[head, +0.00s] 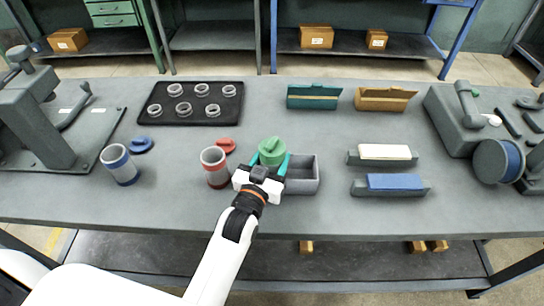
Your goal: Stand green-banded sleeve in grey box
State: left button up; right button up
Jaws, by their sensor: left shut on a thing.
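My left gripper (268,161) is shut around an upright piece with a green top and a raised grip, which I take as the green-banded sleeve (271,149). Its lower body and band are hidden by the gripper and wrist. The grey box (303,186) is an open tray just right of the gripper. Its left end is hidden behind my gripper. I cannot tell whether the sleeve is over, inside or beside the box's left end. My right gripper is not in view.
Left of the gripper stand a red-banded sleeve (214,169) and a blue-banded sleeve (119,166), with a red cap (226,145) and a blue cap (142,145) nearby. A black tray (151,108) holds several rings. Holders with white (384,152) and blue (396,182) blocks lie right. Machines stand at both ends.

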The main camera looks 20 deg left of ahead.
pick_arm(q)
jog(key=shift+r, duration=0.1)
jog(key=o, duration=0.9)
jog(key=s, duration=0.4)
jog(key=s+b, duration=0.1)
jog(key=s, duration=0.7)
jog(key=shift+a+b, duration=0.35)
